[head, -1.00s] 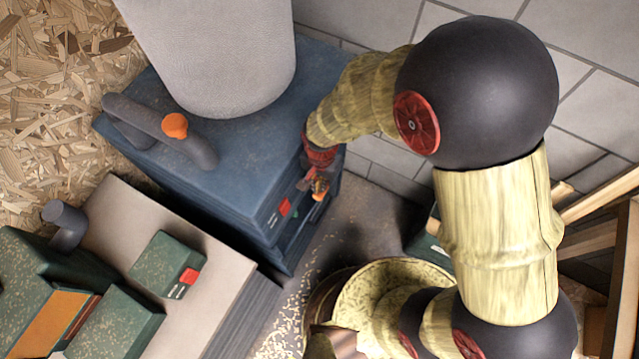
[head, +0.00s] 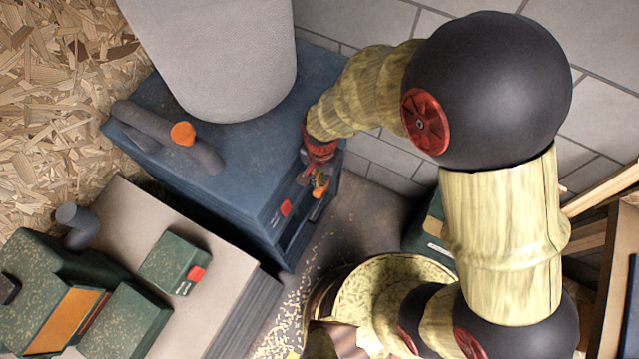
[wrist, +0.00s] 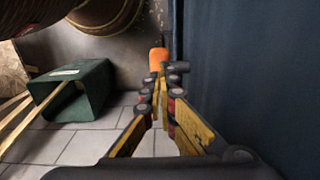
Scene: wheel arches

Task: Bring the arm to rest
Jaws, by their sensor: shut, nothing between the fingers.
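My gripper (wrist: 159,75) shows in the wrist view with its yellow and black fingers drawn together at the tips, shut and empty. An orange knob-like thing (wrist: 158,56) appears just beyond the fingertips; I cannot tell whether they touch it. In the head view my gripper (head: 318,188) is small and partly hidden, below the red wrist joint, close to the front face of the blue cabinet (head: 240,175). My arm bends from the right over to the cabinet's right side.
The cabinet's dark blue side fills the right of the wrist view. A grey-topped unit (head: 125,225) with green boxes stands at lower left in the head view. Wooden planks (head: 600,200) lean at right.

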